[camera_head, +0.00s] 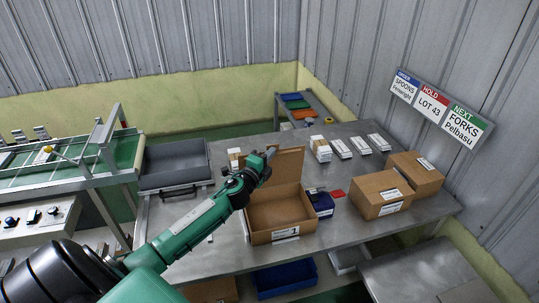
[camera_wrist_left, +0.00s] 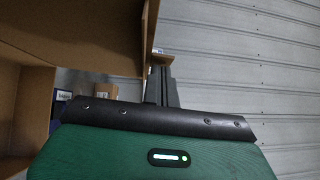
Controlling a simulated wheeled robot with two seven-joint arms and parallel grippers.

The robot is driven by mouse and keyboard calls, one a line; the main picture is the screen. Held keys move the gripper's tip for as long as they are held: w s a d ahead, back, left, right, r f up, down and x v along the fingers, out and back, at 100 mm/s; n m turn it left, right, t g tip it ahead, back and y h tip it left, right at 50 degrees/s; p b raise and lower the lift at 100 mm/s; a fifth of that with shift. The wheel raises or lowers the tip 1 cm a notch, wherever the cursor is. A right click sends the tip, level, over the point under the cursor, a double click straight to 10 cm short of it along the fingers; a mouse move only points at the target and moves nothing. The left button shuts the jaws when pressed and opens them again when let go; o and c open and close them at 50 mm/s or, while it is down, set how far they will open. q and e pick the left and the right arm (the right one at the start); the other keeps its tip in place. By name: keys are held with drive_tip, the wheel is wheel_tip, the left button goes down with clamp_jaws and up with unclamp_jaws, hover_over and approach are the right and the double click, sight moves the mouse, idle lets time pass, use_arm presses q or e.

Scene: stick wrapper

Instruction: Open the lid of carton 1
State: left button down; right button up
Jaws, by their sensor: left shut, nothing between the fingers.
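Carton 1 (camera_head: 262,221) is a brown cardboard box with a "1" label on its front, on the metal table. Its top is open and its inside looks empty. Its lid (camera_head: 287,165) stands raised at the back edge. My left gripper (camera_head: 269,153) is shut and empty at the upper left of the raised lid; I cannot tell whether it touches it. In the left wrist view, the gripper's dark fingers (camera_wrist_left: 161,86) are together beside brown cardboard (camera_wrist_left: 95,28) on the left. My right gripper is not in view.
Two closed cartons (camera_head: 372,196) (camera_head: 416,172) stand right of carton 1. A dark blue bin (camera_head: 322,205) and a red item (camera_head: 337,193) are beside it. Several white packs (camera_head: 342,148) stand behind. A grey tray (camera_head: 174,163) lies left, near a green conveyor (camera_head: 60,171). The front right table is clear.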

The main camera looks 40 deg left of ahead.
use_arm(q)
drive_tip(key=w+a+p, duration=0.1)
drive_tip(key=w+a+r+p, duration=0.1)
drive_tip(key=p, duration=0.1)
drive_tip(key=shift+a+n+g, duration=0.2)
drive_tip(key=shift+n+g, duration=0.2)
drive_tip(key=shift+w+a+f+b, duration=0.25)
drive_tip(key=shift+w+a+b, duration=0.3)
drive_tip(key=shift+w+a, duration=0.55)
drive_tip(key=shift+s, duration=0.15)
